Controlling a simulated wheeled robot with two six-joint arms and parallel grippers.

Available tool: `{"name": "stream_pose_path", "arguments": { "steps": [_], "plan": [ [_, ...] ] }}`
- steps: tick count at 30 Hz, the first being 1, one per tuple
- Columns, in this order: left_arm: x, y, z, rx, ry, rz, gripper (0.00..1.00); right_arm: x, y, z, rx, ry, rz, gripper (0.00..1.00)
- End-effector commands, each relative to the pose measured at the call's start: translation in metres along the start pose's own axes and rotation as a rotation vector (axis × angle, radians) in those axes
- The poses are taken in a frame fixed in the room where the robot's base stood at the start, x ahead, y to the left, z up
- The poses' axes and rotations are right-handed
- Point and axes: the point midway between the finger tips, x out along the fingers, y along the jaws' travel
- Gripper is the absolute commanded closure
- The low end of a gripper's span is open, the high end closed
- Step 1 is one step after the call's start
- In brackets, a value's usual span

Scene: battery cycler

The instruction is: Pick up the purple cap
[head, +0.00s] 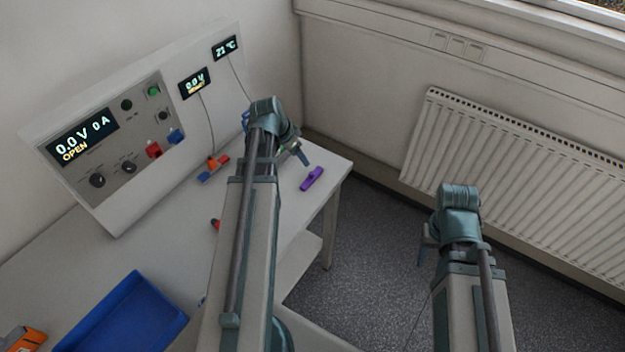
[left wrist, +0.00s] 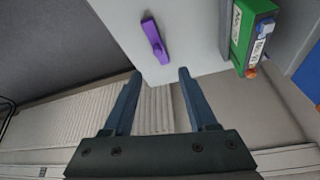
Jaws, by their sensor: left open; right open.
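The purple cap (head: 312,178) lies on the white table near its right edge in the head view. It also shows in the left wrist view (left wrist: 154,40), lying on the table beyond my open fingertips and a little left of the middle between them. My left gripper (head: 304,153) is near the cap, just above and left of it in the head view, mostly hidden behind my arm. In the left wrist view its two fingers (left wrist: 160,74) are apart with nothing between them. My right gripper (head: 423,250) is over the floor, away from the table, mostly hidden by its wrist.
A green block-shaped battery (left wrist: 243,35) stands right of the cap in the left wrist view. A blue tray (head: 128,312) and an orange object (head: 22,340) are at the front left. The cycler panel (head: 110,140) stands along the table's back. A radiator (head: 520,170) lines the wall.

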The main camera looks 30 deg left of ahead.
Motion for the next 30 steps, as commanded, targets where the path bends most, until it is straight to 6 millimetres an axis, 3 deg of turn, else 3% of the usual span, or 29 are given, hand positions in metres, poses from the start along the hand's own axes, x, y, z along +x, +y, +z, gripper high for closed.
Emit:
{"name": "stream_pose_path", "arguments": {
  "steps": [1, 9, 22, 30],
  "plan": [
    [0.015, -0.001, 0.002, 0.001, 0.0, 0.0, 0.42, 0.015, -0.001, -0.001, 0.0, 0.0, 0.0, 0.5],
    [0.057, 0.0, 0.002, 0.001, 0.0, 0.0, 0.42, 0.052, -0.005, -0.003, 0.002, 0.0, 0.0, 0.5],
    [0.07, 0.001, 0.001, 0.001, -0.001, 0.0, 0.42, 0.064, -0.006, -0.004, 0.002, 0.0, 0.0, 0.5],
    [0.103, 0.005, 0.001, 0.001, -0.001, 0.0, 0.42, 0.095, -0.009, -0.006, 0.002, 0.0, 0.0, 0.5]
  ]
}}
